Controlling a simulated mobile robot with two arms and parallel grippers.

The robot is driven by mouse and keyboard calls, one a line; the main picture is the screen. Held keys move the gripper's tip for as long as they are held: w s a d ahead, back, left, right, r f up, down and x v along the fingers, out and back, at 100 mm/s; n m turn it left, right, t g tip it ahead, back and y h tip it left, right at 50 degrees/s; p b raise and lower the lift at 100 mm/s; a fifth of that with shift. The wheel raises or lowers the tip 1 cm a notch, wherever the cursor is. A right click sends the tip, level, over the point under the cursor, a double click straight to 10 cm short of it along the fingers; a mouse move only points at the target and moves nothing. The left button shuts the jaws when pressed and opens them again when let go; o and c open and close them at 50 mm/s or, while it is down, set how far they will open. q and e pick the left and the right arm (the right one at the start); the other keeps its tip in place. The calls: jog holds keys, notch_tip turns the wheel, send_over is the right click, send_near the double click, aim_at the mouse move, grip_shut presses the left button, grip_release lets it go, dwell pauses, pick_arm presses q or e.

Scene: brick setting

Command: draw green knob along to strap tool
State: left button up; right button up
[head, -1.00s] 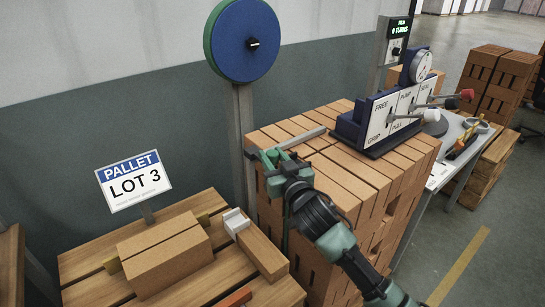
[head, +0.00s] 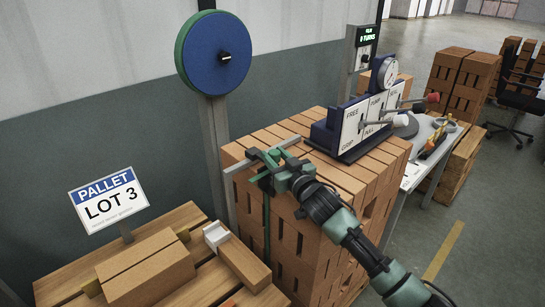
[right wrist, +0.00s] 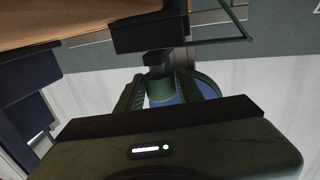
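My right gripper (head: 268,158) is over the near top edge of the brick stack (head: 340,172), beside a grey bar (head: 233,169). In the right wrist view its two green fingers (right wrist: 160,92) close on a small green piece, which looks like the green knob (right wrist: 158,82); the fingers hide much of it. A green strap (head: 267,222) runs down the stack's front below the gripper. The blue strap tool (head: 325,134), with a white FREE/GRIP, PUMP/PULL panel and levers, stands on the stack, right of and apart from the gripper. My left gripper is out of view.
A blue and green reel (head: 205,60) stands on a grey post (head: 215,135) behind. A bench (head: 418,165) and more brick stacks are at right. A display reads 0 turns.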

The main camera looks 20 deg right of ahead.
jog(key=shift+o, duration=0.8)
jog(key=s, duration=0.5)
jog(key=s+b, duration=0.1)
jog(key=s, duration=0.2)
jog(key=shift+d, duration=0.4)
jog(key=shift+w, duration=0.1)
